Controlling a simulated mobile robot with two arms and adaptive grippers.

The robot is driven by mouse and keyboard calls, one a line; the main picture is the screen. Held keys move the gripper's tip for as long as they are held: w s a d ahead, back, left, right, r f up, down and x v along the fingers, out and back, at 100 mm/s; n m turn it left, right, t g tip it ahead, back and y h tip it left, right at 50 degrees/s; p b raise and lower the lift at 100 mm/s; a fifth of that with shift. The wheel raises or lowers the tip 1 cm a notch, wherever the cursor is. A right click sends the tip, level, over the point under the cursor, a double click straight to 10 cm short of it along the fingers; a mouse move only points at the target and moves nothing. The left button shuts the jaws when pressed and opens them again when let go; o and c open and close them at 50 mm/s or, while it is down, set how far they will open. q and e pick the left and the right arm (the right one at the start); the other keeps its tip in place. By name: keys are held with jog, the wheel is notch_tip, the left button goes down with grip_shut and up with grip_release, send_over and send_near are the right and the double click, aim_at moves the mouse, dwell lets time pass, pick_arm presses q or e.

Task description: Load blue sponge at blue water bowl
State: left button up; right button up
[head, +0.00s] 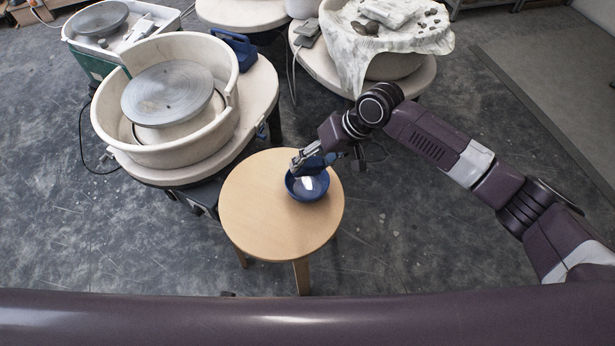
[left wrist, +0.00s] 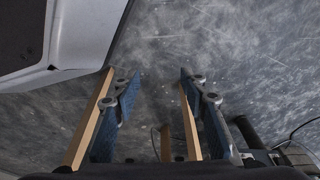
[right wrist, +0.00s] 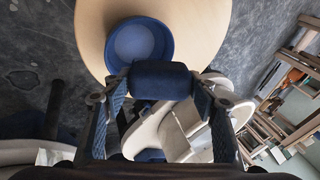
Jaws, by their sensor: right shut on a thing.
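The blue water bowl (head: 296,191) stands on a round wooden stool (head: 262,215); pale water shows inside it. My right gripper (head: 311,163) is just above the bowl's far side. It is shut on the blue sponge, a dark blue block (right wrist: 160,80) held between both fingers in the right wrist view. There the sponge overlaps the near rim of the bowl (right wrist: 150,25); whether it touches the bowl I cannot tell. My left gripper (left wrist: 157,78) is open and empty above the grey floor in the left wrist view, and is not seen in the head view.
A potter's wheel with a cream splash pan (head: 175,152) stands close to the stool's upper left. A blue object (head: 236,52) lies on its table. A cloth-draped wheel (head: 395,45) stands behind my right arm. The floor right of the stool is clear.

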aim_at(312, 161)
jog(key=shift+r+p, duration=0.45)
jog(key=shift+p, duration=0.05)
pick_arm(q)
jog(key=s+f, duration=0.3)
jog(key=s, duration=0.1)
jog(key=shift+s+a+f, duration=0.25)
jog(key=shift+s+f, duration=0.15)
pick_arm(e)
jog(key=shift+r, duration=0.15)
pick_arm(q)
jog(key=shift+w+a+r, duration=0.2)
jog(key=shift+w, duration=0.5)
dwell(0.5)
pick_arm(e)
jog(key=shift+r+p, duration=0.7)
jog(key=shift+p, duration=0.4)
jog(key=shift+r+p, duration=0.4)
jog(key=shift+p, duration=0.1)
jog(key=shift+r+p, duration=0.55)
jog(key=shift+p, duration=0.2)
jog(key=shift+r+p, duration=0.4)
jog(key=shift+p, duration=0.1)
pick_arm(q)
jog(key=s+a+f+g, duration=0.1)
jog(key=s+a+f, duration=0.1)
jog(key=s, duration=1)
jog(key=shift+s+f, duration=0.15)
jog(key=shift+s, duration=0.05)
